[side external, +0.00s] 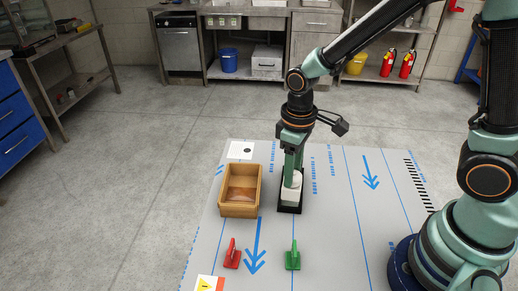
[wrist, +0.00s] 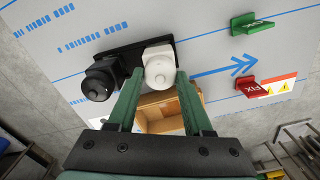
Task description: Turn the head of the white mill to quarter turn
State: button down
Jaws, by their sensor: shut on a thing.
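The white mill (side external: 291,192) stands upright on a black base (side external: 290,209). In the wrist view the white mill (wrist: 160,68) shows from above, with a small knob on top, and the gripper's two green fingers lie on either side of it. My gripper (side external: 293,173) reaches down from above and is shut on the white mill's head. A black mill (wrist: 98,86) stands beside it on the same base, just outside the left finger in the wrist view; I cannot make it out in the side view. I cannot tell how far the head is turned.
An open wooden box (side external: 238,211) stands close to the left of the base. A red clip-like piece (side external: 232,256) and a green one (side external: 293,258) stand toward the front. A warning sign (side external: 208,284) lies at the front left. The table right of the mills is clear.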

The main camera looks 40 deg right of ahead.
jog(key=m, duration=0.3)
jog(key=shift+m, duration=0.4)
jog(key=m, duration=0.4)
jog(key=shift+d+m, duration=0.1)
jog(key=shift+m, duration=0.2)
jog(key=m, duration=0.4)
jog(key=shift+m, duration=1.8)
jog(key=shift+c, duration=1.5)
grip_release()
